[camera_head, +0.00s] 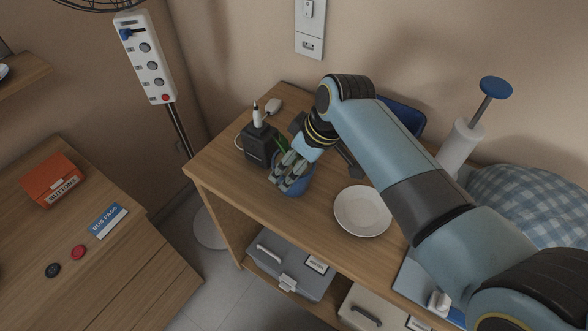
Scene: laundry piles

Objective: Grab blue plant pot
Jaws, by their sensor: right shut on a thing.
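The blue plant pot (297,186) stands on the wooden shelf top, left of the white plate. My right arm reaches down from the right, and my right gripper (287,177) is shut on the pot's near left side. The gripper and wrist cover much of the pot's opening. A bit of green shows behind the fingers. I cannot tell whether the pot is lifted off the wood. My left gripper is not in view.
A black box with a white pen-like item (259,144) stands close left of the pot. A white plate (363,211) lies to the right.

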